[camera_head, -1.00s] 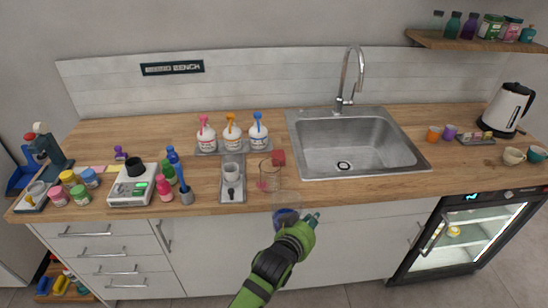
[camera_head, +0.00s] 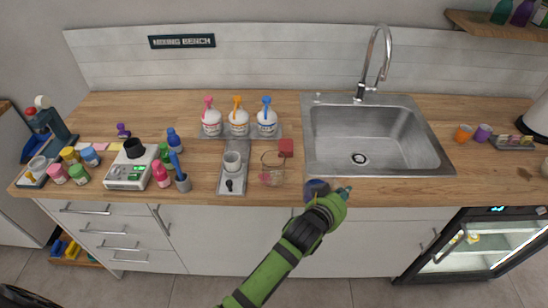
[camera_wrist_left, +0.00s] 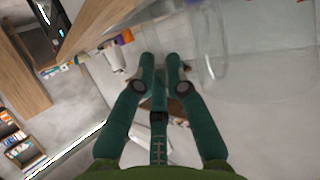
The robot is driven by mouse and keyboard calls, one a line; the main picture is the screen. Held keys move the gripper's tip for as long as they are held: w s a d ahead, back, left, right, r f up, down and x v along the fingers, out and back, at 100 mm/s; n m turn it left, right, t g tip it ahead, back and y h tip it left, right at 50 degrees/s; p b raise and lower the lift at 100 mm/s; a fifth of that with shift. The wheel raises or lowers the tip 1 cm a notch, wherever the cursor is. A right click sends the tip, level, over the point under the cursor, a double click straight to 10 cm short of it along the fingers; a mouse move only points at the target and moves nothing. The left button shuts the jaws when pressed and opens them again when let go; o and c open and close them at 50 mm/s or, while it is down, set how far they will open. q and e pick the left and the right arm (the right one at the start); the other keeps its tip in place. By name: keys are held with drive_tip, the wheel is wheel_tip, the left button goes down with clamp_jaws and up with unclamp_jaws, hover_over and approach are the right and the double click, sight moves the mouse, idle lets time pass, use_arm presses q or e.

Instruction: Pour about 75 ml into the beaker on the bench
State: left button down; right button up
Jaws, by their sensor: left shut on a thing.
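The glass beaker (camera_head: 271,172) stands upright on the wooden counter near its front edge, with something pinkish at its bottom. My left gripper (camera_head: 343,193) is in front of the counter edge, to the right of the beaker. It is shut on a clear vessel with dark blue contents (camera_head: 315,187), which is apart from the beaker. In the left wrist view the clear vessel (camera_wrist_left: 255,60) fills the upper right, beside my teal fingertips (camera_wrist_left: 160,65). The grip point and the liquid level are not clear. My right gripper is not in view.
A red block (camera_head: 286,147) sits just behind the beaker. The sink (camera_head: 365,140) is at the right. Bare counter lies in front of the sink.

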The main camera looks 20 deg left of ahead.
sight(334, 179)
use_arm(q)
drive_tip(key=shift+w+a+r+n+h+p, duration=0.15)
drive_tip(key=shift+a+r, duration=0.1)
drive_tip(key=shift+r, duration=0.15)
drive_tip(key=shift+w+a+r+n+h+p, duration=0.1)
drive_tip(key=shift+a+r+n+h+p, duration=0.1)
drive_tip(key=shift+r, duration=0.2)
drive_tip(key=shift+a+r, duration=0.25)
drive_tip(key=shift+w+a+r+n+h, duration=0.15)
drive_tip(key=shift+a+r+n+h, duration=0.15)
drive_tip(key=shift+a+r+n, duration=0.2)
drive_tip(key=shift+w+a+r+n+h, duration=0.15)
drive_tip(key=shift+a+r+n+h, duration=0.15)
drive_tip(key=shift+r, duration=0.2)
drive_tip(key=w+a+r+n+h+b, duration=0.2)
drive_tip(key=a+r+n+b, duration=0.2)
drive_tip(key=a+r+n, duration=0.1)
drive_tip(key=shift+a+r+h+b, duration=0.3)
drive_tip(key=shift+a+r+h, duration=0.05)
drive_tip(key=shift+a+r, duration=0.45)
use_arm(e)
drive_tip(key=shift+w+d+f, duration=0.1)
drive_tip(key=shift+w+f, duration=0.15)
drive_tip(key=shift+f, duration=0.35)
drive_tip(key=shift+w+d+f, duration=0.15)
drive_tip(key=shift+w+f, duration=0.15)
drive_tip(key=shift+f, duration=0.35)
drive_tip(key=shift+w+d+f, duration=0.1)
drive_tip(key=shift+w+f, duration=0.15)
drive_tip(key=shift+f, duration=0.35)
